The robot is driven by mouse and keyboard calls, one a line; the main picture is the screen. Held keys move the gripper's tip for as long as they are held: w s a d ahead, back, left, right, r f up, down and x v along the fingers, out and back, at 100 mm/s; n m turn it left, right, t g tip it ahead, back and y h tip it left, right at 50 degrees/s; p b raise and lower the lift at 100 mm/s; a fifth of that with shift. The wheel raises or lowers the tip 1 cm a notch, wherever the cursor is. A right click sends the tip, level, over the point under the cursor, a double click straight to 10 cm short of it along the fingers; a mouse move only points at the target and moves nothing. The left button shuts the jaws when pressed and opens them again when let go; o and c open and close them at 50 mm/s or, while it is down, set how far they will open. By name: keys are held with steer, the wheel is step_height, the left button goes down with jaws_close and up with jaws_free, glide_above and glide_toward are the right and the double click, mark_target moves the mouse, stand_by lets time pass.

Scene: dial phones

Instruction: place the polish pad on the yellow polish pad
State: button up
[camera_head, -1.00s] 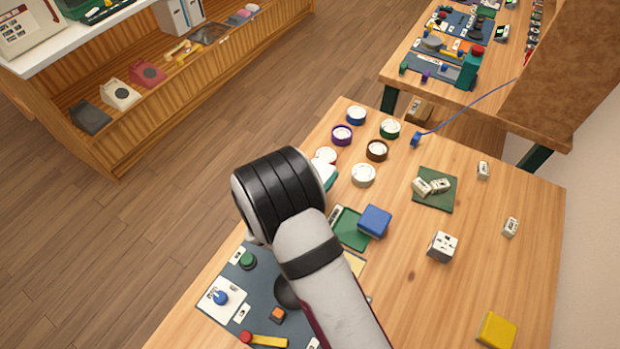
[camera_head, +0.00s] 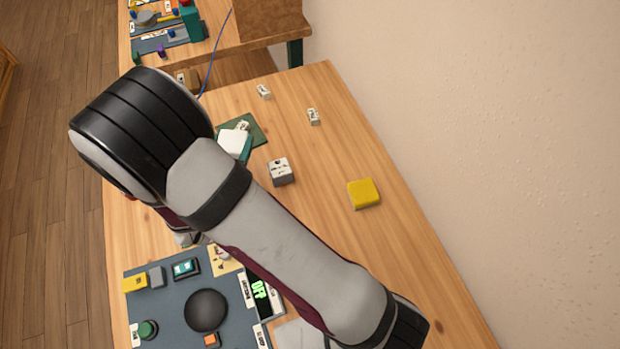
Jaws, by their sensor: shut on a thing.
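The yellow polish pad (camera_head: 364,194) lies flat on the wooden table, right of the middle, with nothing on it. My arm crosses the view, and its thick black wrist hides most of my gripper. A white and teal piece (camera_head: 236,143) shows just right of the wrist, over the green mat. I cannot tell whether it is part of my gripper or the polish pad. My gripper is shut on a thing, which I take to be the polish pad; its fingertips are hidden. It is left of and farther back than the yellow pad.
A white socket cube (camera_head: 281,171) stands between my wrist and the yellow pad. Two small white blocks lie farther back (camera_head: 263,91), (camera_head: 313,116). A dark control panel (camera_head: 165,300) lies at the front left. The table right of the yellow pad is clear, with a wall beyond.

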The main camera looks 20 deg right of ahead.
steer(key=s+d+m+g+h, duration=0.3)
steer(key=d+m, duration=0.1)
steer(key=d, duration=0.4)
steer(key=s+d+m+g+h, duration=0.2)
steer(key=s+d+m+h, duration=0.1)
steer(key=d, duration=0.5)
steer(key=m+g+h, duration=0.2)
steer(key=m+g, duration=0.4)
steer(key=g, duration=0.1)
glide_above(361, 192)
step_height(361, 192, down, 7)
steer(key=shift+f, duration=0.2)
steer(key=shift+f, duration=0.2)
steer(key=o, duration=1.3)
steer(key=shift+c, duration=0.2)
steer(key=shift+r, duration=0.15)
